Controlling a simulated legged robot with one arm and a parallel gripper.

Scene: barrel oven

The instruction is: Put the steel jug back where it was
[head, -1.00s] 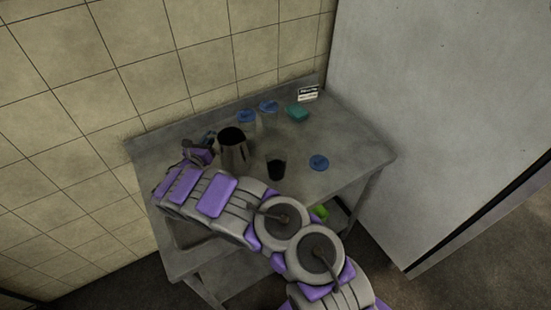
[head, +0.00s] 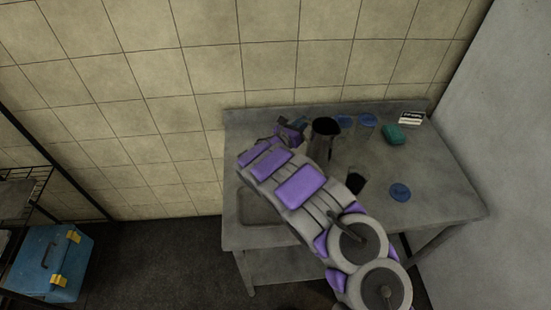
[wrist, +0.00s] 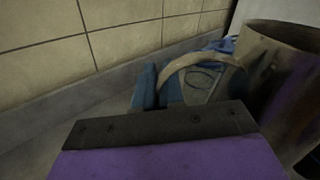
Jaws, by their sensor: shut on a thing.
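The steel jug (head: 326,127) is a dark grey upright vessel at the back middle of the steel table (head: 455,200) in the head view. Its wall fills the right edge of the wrist view (wrist: 288,80). My gripper (head: 291,130) is at the jug's left side and is shut on it. The wrist view shows a purple and black finger of my gripper (wrist: 160,128) close to the jug, with a pale curved band, apparently the handle, beyond it. The exact grip is hidden. I cannot tell whether the jug's base touches the table.
A dark cup (head: 356,182) stands in front of the jug. Blue-topped vessels (head: 366,120), a green block (head: 393,134) and a small card (head: 411,118) are at the back right. A blue disc (head: 400,192) lies near the front. A sink (head: 255,207) is at left. A blue toolbox (head: 45,262) is far left.

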